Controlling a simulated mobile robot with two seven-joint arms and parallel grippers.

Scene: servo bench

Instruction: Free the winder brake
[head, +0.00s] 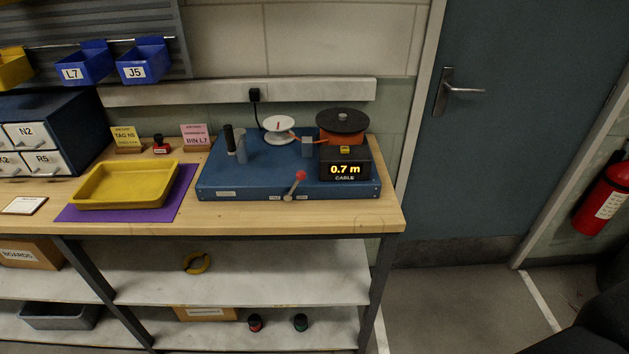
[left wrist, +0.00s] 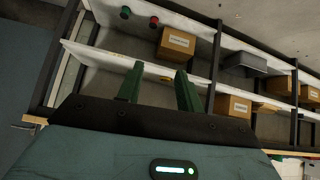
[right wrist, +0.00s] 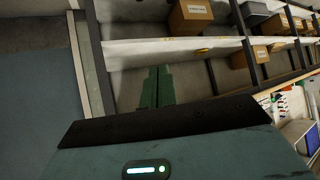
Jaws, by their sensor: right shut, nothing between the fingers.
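The winder (head: 265,178) is a blue-based machine on the bench, right of centre in the head view. A lever with a red knob (head: 301,175) at its front edge leans up to the right. Behind are a black upright handle (head: 229,138), a white reel (head: 279,124), an orange spool under a dark disc (head: 342,119) and a display (head: 345,170) reading "0.7 m CABLE". Which part is the brake is not labelled legibly. My left gripper (left wrist: 159,67) is open and empty. My right gripper (right wrist: 160,68) is shut and empty. Neither gripper shows in the head view.
A yellow tray (head: 125,203) on a purple mat sits left of the winder. Two cards (head: 195,136) and a small red stamp-like object (head: 161,148) stand behind it. Blue bins (head: 143,72) hang above. A yellow ring (head: 196,263) lies on the shelf below.

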